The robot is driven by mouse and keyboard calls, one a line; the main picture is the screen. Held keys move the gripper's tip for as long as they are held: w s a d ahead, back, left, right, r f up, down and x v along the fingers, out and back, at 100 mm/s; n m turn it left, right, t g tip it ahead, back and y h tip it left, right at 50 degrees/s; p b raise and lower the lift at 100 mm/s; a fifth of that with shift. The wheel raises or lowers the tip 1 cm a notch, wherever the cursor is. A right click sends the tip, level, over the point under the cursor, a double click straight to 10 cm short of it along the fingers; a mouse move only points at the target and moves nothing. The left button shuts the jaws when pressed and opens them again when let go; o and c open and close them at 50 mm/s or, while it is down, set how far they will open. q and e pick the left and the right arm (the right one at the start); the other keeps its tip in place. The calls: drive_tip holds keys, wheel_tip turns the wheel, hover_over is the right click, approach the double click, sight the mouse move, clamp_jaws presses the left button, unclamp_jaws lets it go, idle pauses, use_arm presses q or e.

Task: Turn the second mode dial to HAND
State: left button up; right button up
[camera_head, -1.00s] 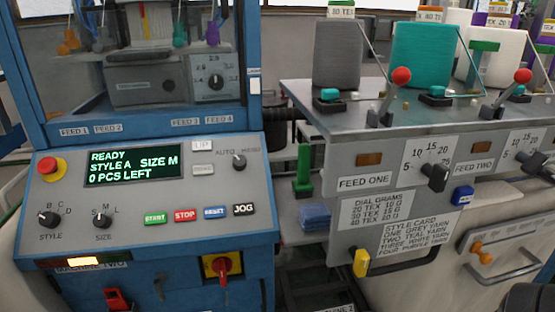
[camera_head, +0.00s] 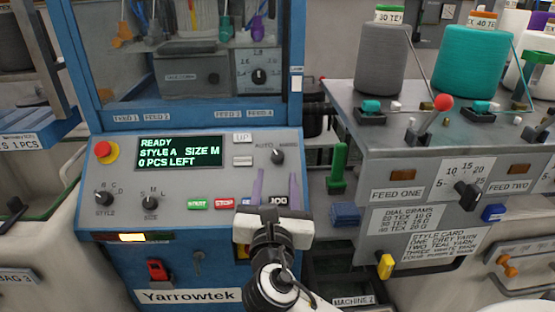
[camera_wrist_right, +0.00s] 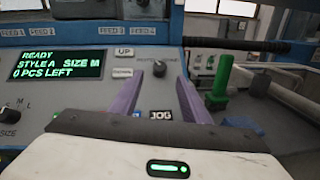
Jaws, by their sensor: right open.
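The mode dial (camera_head: 278,157) is a dark round knob at the upper right of the blue machine's control panel, marked AUTO on its left and HAND on its right. Its pointer seems to lean up-left, towards AUTO. My right gripper (camera_head: 276,184) is open and empty, its two purple fingers reaching over the panel below the dial. In the right wrist view the dial (camera_wrist_right: 167,42) sits beyond and between the fingertips (camera_wrist_right: 170,75), apart from them. My left gripper is not in view.
The panel's screen (camera_head: 180,151) reads READY, STYLE A, SIZE M, 0 PCS LEFT. Start (camera_head: 197,204) and stop (camera_head: 224,203) buttons lie left of my gripper, the JOG button (camera_head: 279,200) between its fingers. A green upright handle (camera_head: 338,165) stands right of the panel.

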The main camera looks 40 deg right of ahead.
sight(278, 156)
drive_tip(key=x, duration=0.8)
drive_tip(key=shift+w+d, duration=0.25)
drive_tip(key=c, duration=1)
drive_tip(key=shift+c, duration=0.2)
